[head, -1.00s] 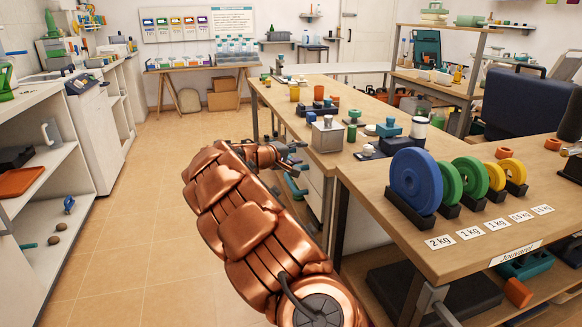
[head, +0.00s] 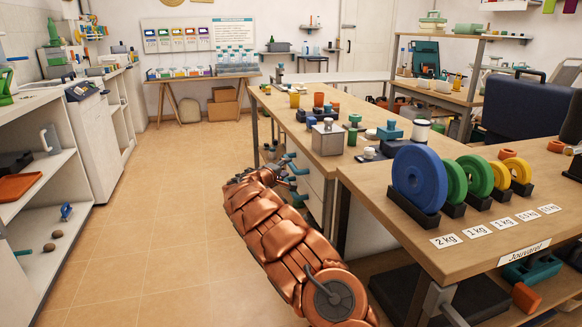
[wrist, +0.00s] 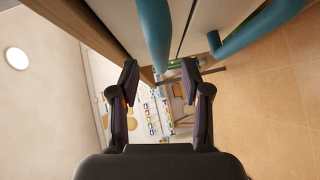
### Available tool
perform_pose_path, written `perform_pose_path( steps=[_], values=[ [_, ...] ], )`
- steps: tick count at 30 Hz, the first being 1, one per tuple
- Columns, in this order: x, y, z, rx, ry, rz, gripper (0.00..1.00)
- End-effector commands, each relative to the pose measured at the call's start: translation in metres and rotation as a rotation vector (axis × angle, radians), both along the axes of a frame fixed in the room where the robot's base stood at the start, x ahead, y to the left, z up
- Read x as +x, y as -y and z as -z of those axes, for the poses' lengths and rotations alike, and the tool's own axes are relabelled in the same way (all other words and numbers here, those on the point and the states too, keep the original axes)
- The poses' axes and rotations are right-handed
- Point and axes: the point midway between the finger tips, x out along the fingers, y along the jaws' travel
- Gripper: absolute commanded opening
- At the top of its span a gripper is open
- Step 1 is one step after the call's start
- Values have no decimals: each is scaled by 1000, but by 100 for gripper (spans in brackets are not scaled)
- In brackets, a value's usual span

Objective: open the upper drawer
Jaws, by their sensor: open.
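The white drawer unit (head: 318,183) stands under the long wooden workbench. In the wrist view, which is turned on its side, a teal bar handle (wrist: 154,35) comes down from the top edge to between the fingers of my open gripper (wrist: 160,72). It is the handle nearer the bench top, so it belongs to the upper drawer (wrist: 191,25). I cannot tell whether a finger touches it. A second teal handle (wrist: 250,38), lower on the unit, lies outside the fingers. In the head view my gripper (head: 287,172) is beside the drawer fronts, which look closed.
The workbench (head: 275,104) holds jars and a metal box. A nearer table (head: 385,225) with coloured weight discs is to the right of my arm. White shelves (head: 45,190) line the left wall. The tiled floor (head: 160,200) between is clear.

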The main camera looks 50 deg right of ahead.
Motion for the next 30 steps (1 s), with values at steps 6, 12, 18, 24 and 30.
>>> perform_pose_path(
  steps=[6,12,18,24,30],
  values=[
    [7,19,5,5,3,-1,48],
    [12,34,7,4,2,-2,48],
    [14,45,8,4,2,0,48],
    [15,49,8,1,1,0,48],
    [15,49,8,1,1,0,48]
  ],
)
